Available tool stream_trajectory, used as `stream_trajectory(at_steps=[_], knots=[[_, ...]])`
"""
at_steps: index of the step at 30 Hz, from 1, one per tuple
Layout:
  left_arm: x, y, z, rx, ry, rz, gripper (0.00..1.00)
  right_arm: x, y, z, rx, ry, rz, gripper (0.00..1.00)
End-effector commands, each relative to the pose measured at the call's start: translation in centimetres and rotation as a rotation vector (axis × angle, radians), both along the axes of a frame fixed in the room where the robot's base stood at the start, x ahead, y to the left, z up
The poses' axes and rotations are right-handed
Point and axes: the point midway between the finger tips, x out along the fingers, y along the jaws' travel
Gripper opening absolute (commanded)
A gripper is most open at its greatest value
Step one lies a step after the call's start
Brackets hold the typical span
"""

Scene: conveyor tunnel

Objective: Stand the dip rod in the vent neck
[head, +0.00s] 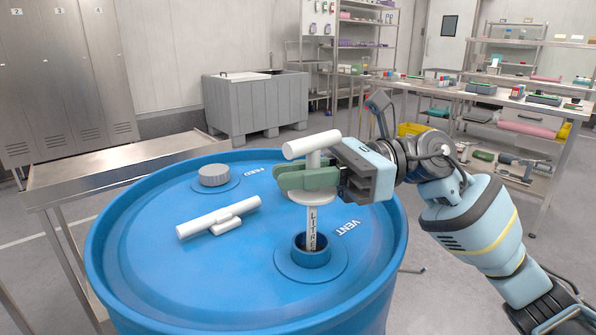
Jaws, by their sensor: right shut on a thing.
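The dip rod (311,222) is upright, with a white T-shaped handle, a white disc below my gripper and a flat scale marked LITRE. My right gripper (307,178) is shut on it just under the handle. The vent neck (310,256) is a short blue collar beside the word VENT on the blue drum (150,245). The rod's lower part passes into the neck's opening, and its end is hidden there. The disc is clearly above the neck's rim. My left gripper is not in view.
On the drum top are a grey cap (214,175) near the word FEED and a loose white cylinder with a small side piece (219,217). A steel table (120,162) stands behind left. A loaded bench (500,97) stands at right.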

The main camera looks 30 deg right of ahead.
Motion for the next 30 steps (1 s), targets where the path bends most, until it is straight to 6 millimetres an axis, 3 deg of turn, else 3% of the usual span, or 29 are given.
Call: stream_trajectory(at_steps=[10, 30], knots=[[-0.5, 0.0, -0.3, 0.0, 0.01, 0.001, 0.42, 0.0, 0.0, -0.4, 0.0, 0.0, 0.0, 0.0], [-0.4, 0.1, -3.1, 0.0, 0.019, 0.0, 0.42, 0.0, 0.0, -4.4, 0.0, 0.0, -0.001, 0.0]])
